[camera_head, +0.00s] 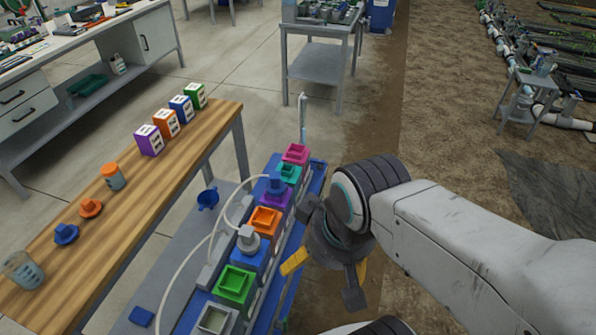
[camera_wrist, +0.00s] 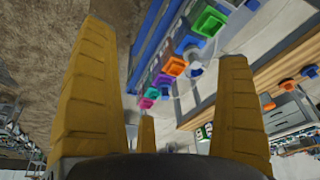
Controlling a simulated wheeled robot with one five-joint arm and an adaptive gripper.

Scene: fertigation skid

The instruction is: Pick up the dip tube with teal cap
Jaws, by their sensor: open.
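A thin, pale upright tube (camera_head: 303,115) with a teal-tinted lower part stands at the far end of the row of coloured tanks in the head view. It may be the dip tube with the teal cap, but it is too small to be sure. I cannot make it out in the wrist view. My gripper (camera_head: 325,275) hangs to the right of the tank row, nearer than the tube and apart from it. Its yellow fingers are spread with nothing between them, as the wrist view (camera_wrist: 168,68) also shows.
Tanks with square openings, including a green one (camera_head: 235,284) and an orange one (camera_head: 265,220), line the blue tray. White hoses arch from blue and grey caps. A wooden bench (camera_head: 150,200) with boxes and jars stands left. The floor right of the skid is open.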

